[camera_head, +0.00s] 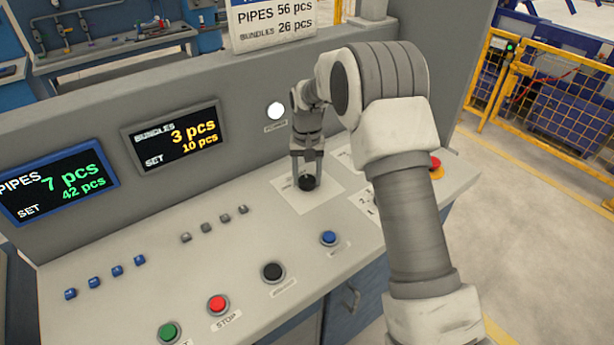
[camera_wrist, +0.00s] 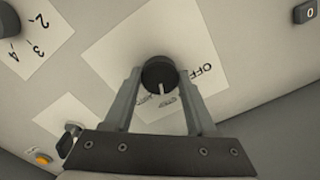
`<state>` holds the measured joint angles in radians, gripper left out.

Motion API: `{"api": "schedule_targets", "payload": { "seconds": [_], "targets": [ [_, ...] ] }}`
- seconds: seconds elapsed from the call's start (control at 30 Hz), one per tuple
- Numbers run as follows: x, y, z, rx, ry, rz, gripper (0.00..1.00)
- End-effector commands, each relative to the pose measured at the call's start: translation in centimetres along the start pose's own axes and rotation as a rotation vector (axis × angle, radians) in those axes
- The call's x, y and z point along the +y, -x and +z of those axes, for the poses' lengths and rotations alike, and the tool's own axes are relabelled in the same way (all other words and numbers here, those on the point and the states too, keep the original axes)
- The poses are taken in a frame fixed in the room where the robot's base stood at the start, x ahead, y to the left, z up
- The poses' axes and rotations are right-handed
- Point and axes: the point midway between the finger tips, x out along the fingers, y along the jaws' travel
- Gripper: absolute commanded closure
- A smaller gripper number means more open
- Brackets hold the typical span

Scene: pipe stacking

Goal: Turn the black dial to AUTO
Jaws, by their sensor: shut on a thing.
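The black dial (camera_head: 307,183) sits on a pale square plate (camera_head: 332,187) on the control panel. In the wrist view the dial (camera_wrist: 159,74) is round with a white pointer mark. The word OFF is readable to its right; other lettering below it is partly hidden and I cannot read it for sure. My gripper (camera_head: 306,172) points down at the dial. In the wrist view its two fingers (camera_wrist: 160,84) are on either side of the dial, shut on it.
Several push buttons line the panel, among them a blue (camera_head: 328,238), black (camera_head: 273,271), red (camera_head: 218,304) and green (camera_head: 169,332) one. A red emergency-type knob (camera_head: 434,162) is at the right end. Two displays (camera_head: 176,137) (camera_head: 62,181) stand at the back left.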

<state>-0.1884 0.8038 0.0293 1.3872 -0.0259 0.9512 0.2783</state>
Motion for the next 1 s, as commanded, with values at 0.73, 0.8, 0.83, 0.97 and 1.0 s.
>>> {"api": "schedule_targets", "payload": {
  "seconds": [0.73, 0.8, 0.83, 0.97, 1.0],
  "targets": [
    [-0.01, 0.11, -0.06, 0.002, -0.589, -0.001, 0.99],
    [-0.04, 0.10, -0.06, 0.002, -0.617, -0.001, 0.99],
    [-0.05, 0.10, -0.06, 0.002, -0.626, -0.001, 0.99],
    [-0.05, 0.08, -0.05, 0.002, -0.657, -0.001, 0.99],
    [-0.04, 0.08, -0.06, 0.002, -0.664, -0.001, 0.99]
  ]
}}
